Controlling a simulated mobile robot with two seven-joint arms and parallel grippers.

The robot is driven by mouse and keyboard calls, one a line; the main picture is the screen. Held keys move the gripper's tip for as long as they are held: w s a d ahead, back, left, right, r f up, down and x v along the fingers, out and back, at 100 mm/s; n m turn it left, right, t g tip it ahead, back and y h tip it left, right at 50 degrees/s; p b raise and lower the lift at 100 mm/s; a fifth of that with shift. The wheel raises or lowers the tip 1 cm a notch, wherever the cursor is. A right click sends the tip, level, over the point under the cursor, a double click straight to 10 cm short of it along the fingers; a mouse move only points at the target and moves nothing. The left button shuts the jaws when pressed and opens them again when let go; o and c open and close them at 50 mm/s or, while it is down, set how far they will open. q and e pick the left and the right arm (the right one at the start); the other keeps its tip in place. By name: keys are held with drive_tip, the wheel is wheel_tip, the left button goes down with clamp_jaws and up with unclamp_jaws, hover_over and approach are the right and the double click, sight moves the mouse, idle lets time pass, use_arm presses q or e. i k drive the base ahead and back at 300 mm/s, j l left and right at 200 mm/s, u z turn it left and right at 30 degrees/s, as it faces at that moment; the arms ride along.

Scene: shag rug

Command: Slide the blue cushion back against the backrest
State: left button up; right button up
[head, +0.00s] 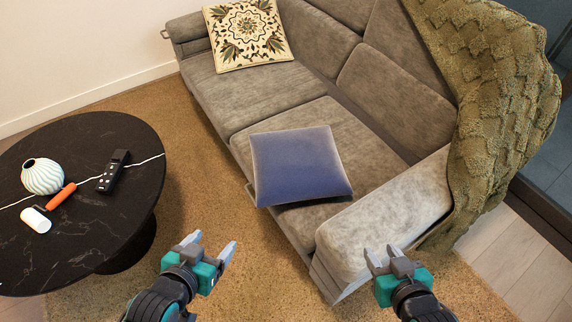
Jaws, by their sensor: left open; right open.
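The blue cushion (298,165) lies on the seat of the grey sofa (262,97), near its front edge. The cushion's front corner reaches the seat's front edge, and bare seat shows between the cushion and the backrest (395,98). My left gripper (212,247) is open and empty, above the rug in front of the sofa. My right gripper (384,257) is open and empty, near the front end of the sofa's near armrest (385,220). Both grippers are apart from the cushion.
A patterned cushion (247,32) leans at the sofa's far end. A green throw (500,105) drapes over the backrest and near armrest. A round black table (100,215) at left holds a striped vase (42,176), a black remote (113,171) and a lint roller (37,219). Rug (195,185) lies between.

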sight(291, 166)
drive_tip(key=i+j, duration=0.15)
drive_tip(key=j, duration=0.2)
drive_tip(key=i+j, duration=0.1)
drive_tip(key=j, duration=0.25)
drive_tip(key=i+j, duration=0.15)
drive_tip(key=j, duration=0.2)
drive_tip(key=j+z, duration=0.2)
drive_tip(key=z, duration=0.25)
drive_tip(key=i+j+z, duration=0.1)
drive_tip(key=z, duration=0.35)
drive_tip(key=j+z, duration=0.1)
drive_tip(key=z, duration=0.6)
